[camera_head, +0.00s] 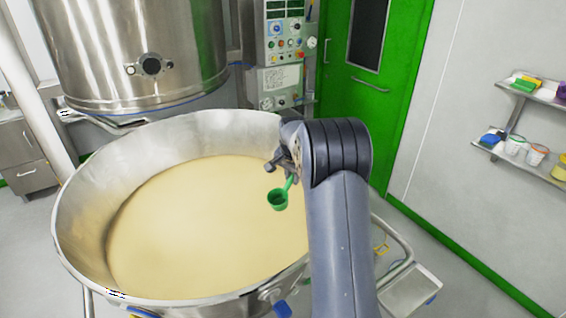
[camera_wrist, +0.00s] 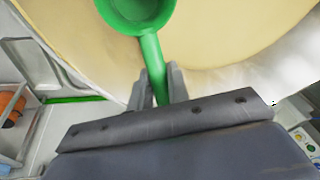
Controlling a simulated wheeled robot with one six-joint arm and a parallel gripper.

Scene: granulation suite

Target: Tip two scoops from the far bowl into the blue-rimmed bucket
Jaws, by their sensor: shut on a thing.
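My gripper (camera_head: 284,170) is shut on the handle of a green scoop (camera_head: 278,200). In the wrist view my gripper (camera_wrist: 160,76) has its fingers on both sides of the handle, and the scoop's cup (camera_wrist: 142,10) is partly cut off at the top edge. The cup's inside looks green and empty. The scoop hangs over a large steel bowl (camera_head: 80,215) of cream powder, near its right side. It is the only bowl I see in the head view. Small tubs stand on a wall shelf at right; I cannot tell whether one is the blue-rimmed bucket.
A steel vessel (camera_head: 140,45) stands behind the bowl, beside a control panel (camera_head: 283,45) and a green door (camera_head: 375,75). The wall shelf (camera_head: 540,170) holds tubs and a blue item (camera_head: 492,138). A steel side tray (camera_head: 410,290) lies right of my arm. Floor at lower right is clear.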

